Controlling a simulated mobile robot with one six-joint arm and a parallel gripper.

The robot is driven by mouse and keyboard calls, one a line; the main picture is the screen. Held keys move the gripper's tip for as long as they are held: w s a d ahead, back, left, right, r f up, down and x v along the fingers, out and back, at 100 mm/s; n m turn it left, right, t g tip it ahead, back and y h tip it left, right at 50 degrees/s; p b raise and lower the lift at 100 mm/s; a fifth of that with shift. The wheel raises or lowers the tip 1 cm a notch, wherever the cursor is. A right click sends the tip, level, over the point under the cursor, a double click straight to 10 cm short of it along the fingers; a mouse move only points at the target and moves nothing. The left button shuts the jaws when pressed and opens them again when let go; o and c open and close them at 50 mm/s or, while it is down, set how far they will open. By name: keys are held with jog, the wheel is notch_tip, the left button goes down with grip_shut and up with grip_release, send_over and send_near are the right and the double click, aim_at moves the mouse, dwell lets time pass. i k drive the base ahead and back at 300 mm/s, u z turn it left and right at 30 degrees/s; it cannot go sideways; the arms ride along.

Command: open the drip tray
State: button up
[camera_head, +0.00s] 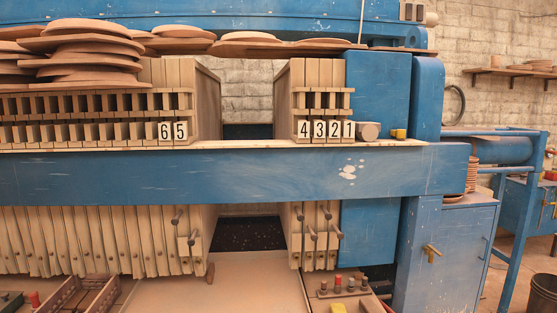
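A wide, pale tan tray-like surface (250,293), which looks like the drip tray, lies below the press plates at the bottom centre. The bottom picture edge cuts it off, so I cannot tell whether it is open or shut. A small brown peg (210,273) stands at its back edge, below the left plate stack. Whether the peg belongs to the tray is unclear. My gripper is not in view.
Filter plates stand in a left stack (100,240) and a right stack (318,240), with a dark gap (248,234) between them. A blue beam (230,172) crosses in front.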

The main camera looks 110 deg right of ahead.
aim_at(263, 281)
jog(key=z, duration=0.25)
jog(key=i, duration=0.4)
jog(key=z, duration=0.15)
jog(key=k, duration=0.1)
jog(key=z, duration=2.1)
jog(key=k, duration=0.2)
jog(key=z, duration=1.65)
